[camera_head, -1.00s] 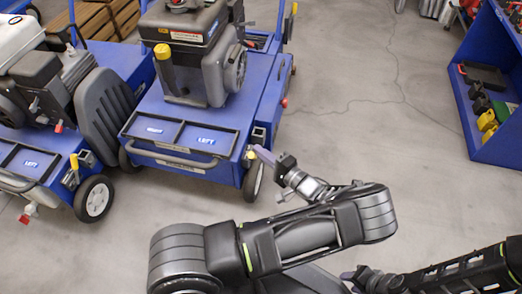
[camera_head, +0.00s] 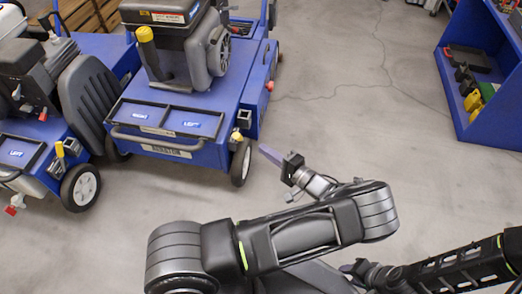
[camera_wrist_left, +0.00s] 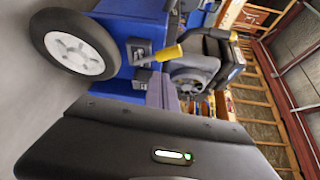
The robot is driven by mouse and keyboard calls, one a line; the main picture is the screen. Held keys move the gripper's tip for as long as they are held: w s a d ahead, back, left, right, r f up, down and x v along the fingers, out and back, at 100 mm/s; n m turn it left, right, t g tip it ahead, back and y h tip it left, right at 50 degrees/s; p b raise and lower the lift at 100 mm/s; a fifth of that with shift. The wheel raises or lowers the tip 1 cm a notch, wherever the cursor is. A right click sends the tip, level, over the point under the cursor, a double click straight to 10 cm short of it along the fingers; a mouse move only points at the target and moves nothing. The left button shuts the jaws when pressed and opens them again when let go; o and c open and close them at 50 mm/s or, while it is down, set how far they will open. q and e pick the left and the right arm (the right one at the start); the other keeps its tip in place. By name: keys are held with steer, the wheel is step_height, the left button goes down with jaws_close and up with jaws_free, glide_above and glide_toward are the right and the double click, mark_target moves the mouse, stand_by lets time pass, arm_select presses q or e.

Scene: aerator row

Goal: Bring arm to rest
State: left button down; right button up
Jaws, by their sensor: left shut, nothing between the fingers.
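My left gripper (camera_head: 270,154) is shut and empty in the head view. Its purple-grey fingers point up and left, over the floor just right of a blue aerator's front wheel. The fingers also show in the left wrist view (camera_wrist_left: 162,92), in front of the aerator's blue body. My left arm (camera_head: 310,230) is bent across the lower middle of the head view. My right gripper (camera_head: 347,268) is low in the head view, partly hidden behind my left arm, and its fingers are too small to judge.
The blue aerator (camera_head: 170,150) with a grey engine stands upper left; its yellow-handled lever (camera_wrist_left: 168,53) shows in the wrist view. A second aerator (camera_head: 40,150) stands further left. A blue shelf (camera_head: 492,135) with black and yellow items stands at right. The floor (camera_head: 350,110) between is clear.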

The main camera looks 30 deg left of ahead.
arm_select(q)
steer(key=shift+d+f, duration=0.1)
steer(key=shift+d, duration=0.45)
arm_select(e)
steer(key=shift+d+f, duration=0.2)
steer(key=shift+d, duration=0.1)
